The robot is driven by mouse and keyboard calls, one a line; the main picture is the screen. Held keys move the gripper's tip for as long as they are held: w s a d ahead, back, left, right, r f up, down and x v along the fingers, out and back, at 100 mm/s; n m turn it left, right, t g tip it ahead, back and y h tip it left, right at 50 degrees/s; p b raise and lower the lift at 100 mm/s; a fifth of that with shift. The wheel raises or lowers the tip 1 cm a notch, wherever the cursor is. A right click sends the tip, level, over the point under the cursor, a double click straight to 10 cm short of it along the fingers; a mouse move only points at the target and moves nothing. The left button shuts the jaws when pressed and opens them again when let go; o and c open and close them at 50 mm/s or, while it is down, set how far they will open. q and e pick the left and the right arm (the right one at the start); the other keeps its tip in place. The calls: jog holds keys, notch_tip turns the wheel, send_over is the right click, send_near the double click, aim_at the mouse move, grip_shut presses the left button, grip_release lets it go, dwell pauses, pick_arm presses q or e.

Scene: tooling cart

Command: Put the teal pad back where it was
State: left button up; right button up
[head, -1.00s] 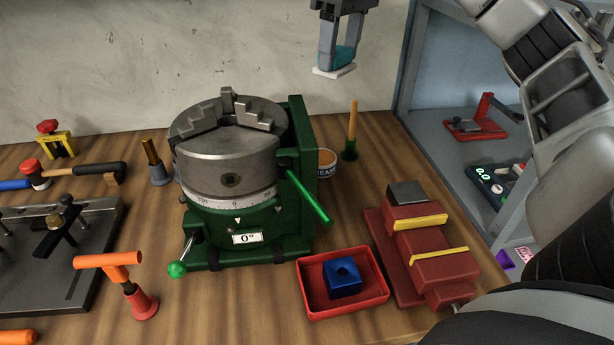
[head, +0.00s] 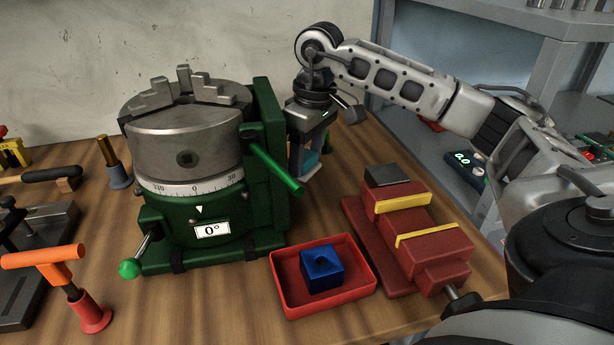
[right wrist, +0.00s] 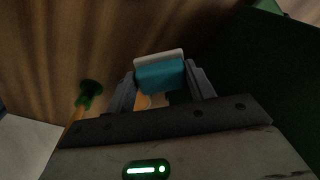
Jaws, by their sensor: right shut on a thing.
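The teal pad (head: 312,161), with a white face on its lower end, is between the fingers of my right gripper (head: 307,166). In the right wrist view the pad (right wrist: 160,77) spans the gap between both fingers (right wrist: 162,84). The gripper is shut on it and points down, right of the green rotary table (head: 270,215) and behind the red vise. I cannot tell whether the pad touches the bench. My left gripper is not in view.
A red tray (head: 357,291) holding a blue block (head: 322,270) sits in front. The red stepped vise (head: 425,250) stands at right. A green-based post (right wrist: 92,88) is near the gripper. An orange-handled tool (head: 45,257) is at left.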

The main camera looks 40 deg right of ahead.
aim_at(307, 175)
jog(key=shift+f, duration=2.35)
jog(key=shift+f, duration=0.2)
jog(key=o, duration=1)
jog(key=shift+c, duration=0.2)
jog(key=shift+r, duration=0.1)
jog(key=shift+r, duration=0.1)
notch_tip(307, 175, up, 12)
jog(key=s, duration=0.1)
jog(key=shift+d, duration=0.3)
